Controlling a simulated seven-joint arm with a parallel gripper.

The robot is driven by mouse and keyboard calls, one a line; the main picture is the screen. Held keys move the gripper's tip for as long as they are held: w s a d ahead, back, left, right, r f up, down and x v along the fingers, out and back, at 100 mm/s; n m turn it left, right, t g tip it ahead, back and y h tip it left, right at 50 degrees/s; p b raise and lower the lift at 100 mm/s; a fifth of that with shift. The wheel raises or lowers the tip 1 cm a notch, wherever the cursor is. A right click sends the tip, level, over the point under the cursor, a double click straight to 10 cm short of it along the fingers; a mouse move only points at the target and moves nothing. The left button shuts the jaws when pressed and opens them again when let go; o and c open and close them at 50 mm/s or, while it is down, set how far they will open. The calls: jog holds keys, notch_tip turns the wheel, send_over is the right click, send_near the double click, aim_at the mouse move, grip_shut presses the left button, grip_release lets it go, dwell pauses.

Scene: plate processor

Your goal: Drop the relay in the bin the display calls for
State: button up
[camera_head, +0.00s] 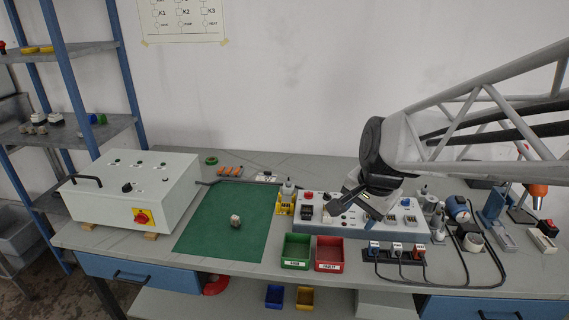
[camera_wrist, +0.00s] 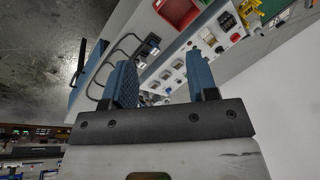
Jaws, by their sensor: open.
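A small pale block with a dark part, which looks like the relay (camera_head: 235,221), stands on the green mat (camera_head: 205,244). A green bin (camera_head: 296,263) and a red bin (camera_head: 329,266) stand side by side at the table's front; their labels are too small to read surely. The red bin also shows at the top of the wrist view (camera_wrist: 182,14). My gripper (camera_head: 352,207) is over the grey test panel (camera_head: 312,227), right of the relay and behind the bins. Its blue fingers (camera_wrist: 160,72) are apart with nothing between them. I cannot make out a display reading.
A pale control box (camera_head: 130,190) with a red knob stands left of the mat. A black socket strip (camera_head: 395,254) with cables lies right of the bins. Tools and loose parts crowd the table's right side. The mat is clear around the relay.

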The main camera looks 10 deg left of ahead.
jog(key=w+a+f+m, duration=0.3)
jog(key=w+a, duration=0.4)
jog(key=m+y, duration=0.2)
jog(key=m, duration=1)
send_over(236, 218)
jog(key=d, duration=0.2)
notch_tip(236, 218, down, 18)
jog(key=shift+s+r+g, duration=0.1)
jog(key=shift+s+g, duration=0.3)
jog(key=shift+s, duration=0.05)
jog(key=shift+x, duration=1.35)
jog(key=shift+x, duration=2.6)
jog(key=shift+d, duration=0.1)
